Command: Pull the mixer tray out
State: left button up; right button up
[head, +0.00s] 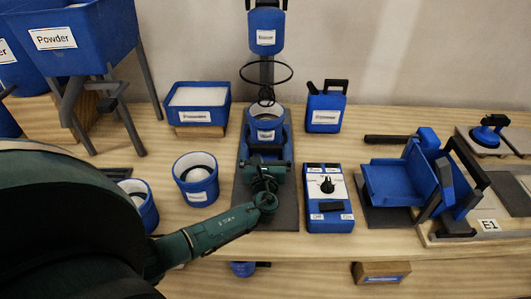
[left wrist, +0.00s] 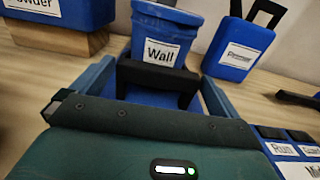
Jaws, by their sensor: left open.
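The mixer (head: 266,30) stands at the back centre, a blue head above a wire whisk on a grey base. Below the whisk, a blue bucket (head: 266,127) sits on the blue mixer tray; in the left wrist view the bucket (left wrist: 165,35) is labelled "Wall". The tray has a black handle (left wrist: 158,82) at its front. My left gripper (head: 265,161) is open at the front of the tray, its fingers apart to either side of the handle. It hides much of the tray's front in the head view. My right gripper is not in view.
A control box (head: 328,190) with a knob stands close right of the mixer base. A blue bucket (head: 196,178) stands left of it, near my left forearm. A blue jug (head: 325,107) and a powder box (head: 199,106) flank the mixer at the back.

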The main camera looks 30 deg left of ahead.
pick_arm(q)
jog(key=shift+w+a, duration=0.1)
jog(key=shift+w, duration=0.05)
jog(key=c, duration=1.1)
